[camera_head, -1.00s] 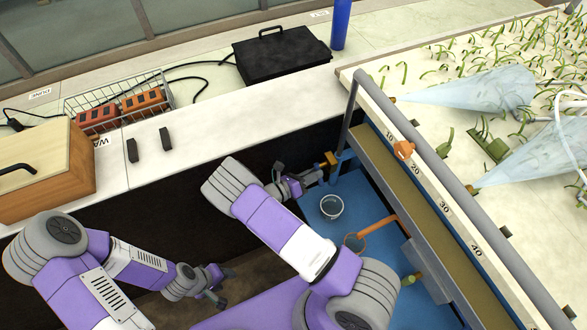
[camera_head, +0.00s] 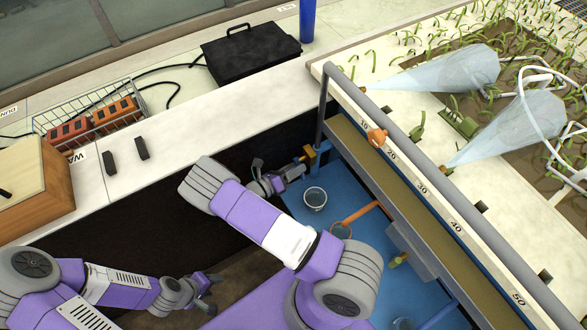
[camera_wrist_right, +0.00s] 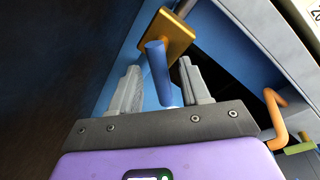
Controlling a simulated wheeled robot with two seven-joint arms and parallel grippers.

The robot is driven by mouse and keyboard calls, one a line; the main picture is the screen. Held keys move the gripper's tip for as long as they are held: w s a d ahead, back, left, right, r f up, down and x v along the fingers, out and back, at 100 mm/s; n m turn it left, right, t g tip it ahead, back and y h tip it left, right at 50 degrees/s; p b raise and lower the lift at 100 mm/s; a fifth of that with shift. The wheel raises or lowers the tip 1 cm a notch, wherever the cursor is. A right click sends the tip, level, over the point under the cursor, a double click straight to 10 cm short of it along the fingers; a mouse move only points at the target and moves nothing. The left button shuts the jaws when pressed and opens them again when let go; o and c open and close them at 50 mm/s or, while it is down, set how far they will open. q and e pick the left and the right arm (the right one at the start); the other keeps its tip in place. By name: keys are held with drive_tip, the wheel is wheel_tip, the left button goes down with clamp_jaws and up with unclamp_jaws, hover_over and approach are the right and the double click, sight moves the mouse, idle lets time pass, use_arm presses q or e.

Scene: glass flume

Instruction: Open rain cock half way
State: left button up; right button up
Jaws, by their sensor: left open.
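My left gripper (camera_head: 206,288) is open and empty, low over the dark floor. No label shows which cock is the rain cock.
An orange knob (camera_head: 377,137) sits on the numbered scale rail (camera_head: 440,208). A cup (camera_head: 315,198), an orange pipe (camera_head: 361,213) and a yellow-green cock (camera_head: 399,259) are below it. Two pale spray cones (camera_head: 440,76) lie over the plant bed. A black case (camera_head: 250,53) stands behind.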

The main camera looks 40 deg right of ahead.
drive_tip(key=a+r, duration=0.1)
drive_tip(key=a, duration=0.6)
drive_tip(key=shift+s+a, duration=0.15)
drive_tip(key=shift+a, duration=0.1)
idle(0.4)
